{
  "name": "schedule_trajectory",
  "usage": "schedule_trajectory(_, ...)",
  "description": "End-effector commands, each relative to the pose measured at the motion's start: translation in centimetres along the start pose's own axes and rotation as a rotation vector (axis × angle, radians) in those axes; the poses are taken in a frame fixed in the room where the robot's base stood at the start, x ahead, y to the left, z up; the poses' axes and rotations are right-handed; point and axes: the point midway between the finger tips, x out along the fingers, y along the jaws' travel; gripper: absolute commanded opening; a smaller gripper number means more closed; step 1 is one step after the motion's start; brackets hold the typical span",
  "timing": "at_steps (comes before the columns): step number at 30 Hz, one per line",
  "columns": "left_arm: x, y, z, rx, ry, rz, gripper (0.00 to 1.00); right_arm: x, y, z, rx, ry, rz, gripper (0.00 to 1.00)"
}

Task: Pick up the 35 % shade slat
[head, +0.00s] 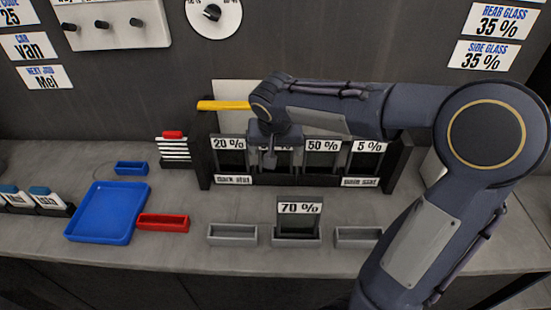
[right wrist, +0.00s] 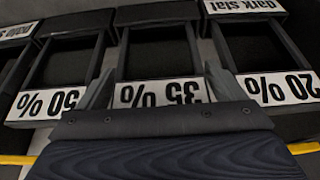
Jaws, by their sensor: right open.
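The 35 % shade slat (right wrist: 160,93) shows upside down in the right wrist view, its white label across the middle and its dark pane in the rack behind. In the head view my right gripper mostly hides it, between the 20 % slat (head: 230,150) and the 50 % slat (head: 322,150). My right gripper (head: 270,158) points down in front of the rack at this slat. Its fingers are open, one on each side of the 35 % label in the right wrist view (right wrist: 160,80). I cannot tell whether they touch it. My left gripper is not in view.
The dark rack (head: 205,165) also holds a 5 % slat (head: 368,152) at its right. A 70 % slat (head: 299,213) stands in the middle grey holder in front. A blue tray (head: 100,212) and a red tray (head: 163,222) lie to the left. A yellow bar (head: 222,105) is behind.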

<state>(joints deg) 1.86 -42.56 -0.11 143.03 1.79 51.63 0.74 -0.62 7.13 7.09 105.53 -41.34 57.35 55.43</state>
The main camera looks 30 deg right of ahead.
Motion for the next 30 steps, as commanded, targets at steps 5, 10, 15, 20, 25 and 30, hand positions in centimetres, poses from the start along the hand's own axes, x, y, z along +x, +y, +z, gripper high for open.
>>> schedule_trajectory(5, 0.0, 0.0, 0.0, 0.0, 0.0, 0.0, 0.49, 0.2, 0.0, 0.0, 0.001, 0.001, 0.0, 0.89)
schedule_trajectory(10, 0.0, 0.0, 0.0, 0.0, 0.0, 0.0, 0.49, 0.2, 0.0, 0.0, 0.001, 0.001, -0.001, 0.77)
schedule_trajectory(15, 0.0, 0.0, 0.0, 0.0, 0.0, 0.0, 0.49, 0.2, 0.0, 0.0, 0.001, 0.001, -0.001, 0.55)
schedule_trajectory(20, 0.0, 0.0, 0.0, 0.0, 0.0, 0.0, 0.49, 0.2, 0.0, 0.0, 0.001, 0.001, -0.001, 0.55)
schedule_trajectory(25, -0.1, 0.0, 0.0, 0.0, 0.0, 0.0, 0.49, -0.7, 0.0, -0.4, 0.002, 0.004, -0.002, 0.55)
schedule_trajectory(30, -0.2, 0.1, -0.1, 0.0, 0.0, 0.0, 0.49, -3.5, 0.0, -1.7, 0.004, 0.006, -0.004, 0.55)
